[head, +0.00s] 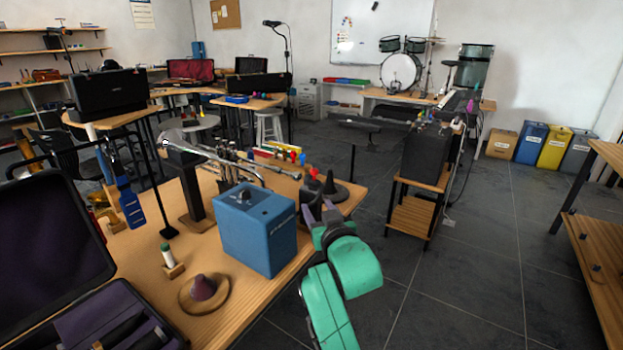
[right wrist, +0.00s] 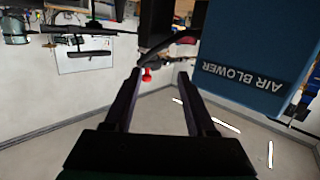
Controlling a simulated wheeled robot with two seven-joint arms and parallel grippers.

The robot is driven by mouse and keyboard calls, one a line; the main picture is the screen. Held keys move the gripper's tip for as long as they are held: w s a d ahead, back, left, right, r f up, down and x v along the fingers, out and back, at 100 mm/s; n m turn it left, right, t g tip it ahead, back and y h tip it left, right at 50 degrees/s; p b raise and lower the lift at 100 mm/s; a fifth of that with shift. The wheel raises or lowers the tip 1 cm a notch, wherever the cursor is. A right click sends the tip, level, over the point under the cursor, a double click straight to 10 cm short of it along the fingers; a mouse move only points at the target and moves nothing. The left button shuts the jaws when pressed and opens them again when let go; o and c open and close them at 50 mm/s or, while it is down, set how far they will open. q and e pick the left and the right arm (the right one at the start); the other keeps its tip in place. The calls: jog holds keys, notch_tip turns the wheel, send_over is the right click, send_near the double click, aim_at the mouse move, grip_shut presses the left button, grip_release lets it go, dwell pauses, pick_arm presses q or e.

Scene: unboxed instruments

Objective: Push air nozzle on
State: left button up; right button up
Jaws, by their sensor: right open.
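The blue air blower box (head: 256,232) stands on the wooden bench near its right edge, with a dark knob on top. Its lettered side also shows in the right wrist view (right wrist: 250,62), upside down. A small red piece (head: 313,172) sits on a dark part just behind the box; I cannot tell for sure that it is the air nozzle. In the right wrist view the red piece (right wrist: 147,75) shows beyond and between my fingers, on a dark hose-like part. My right gripper (head: 318,209) is open and empty at the box's right side. My left gripper is out of view.
A brass instrument (head: 225,160) rests on a stand behind the box.

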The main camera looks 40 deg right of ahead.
jog(key=m+t+h, duration=0.1)
send_near(314, 179)
jog(key=r+x, duration=0.2)
jog(key=x, duration=1.1)
jog(key=shift+w+d+r+p, duration=0.15)
jog(key=shift+d+r+p, duration=0.1)
jog(key=shift+p, duration=0.2)
grip_shut()
jog(key=shift+f, duration=0.15)
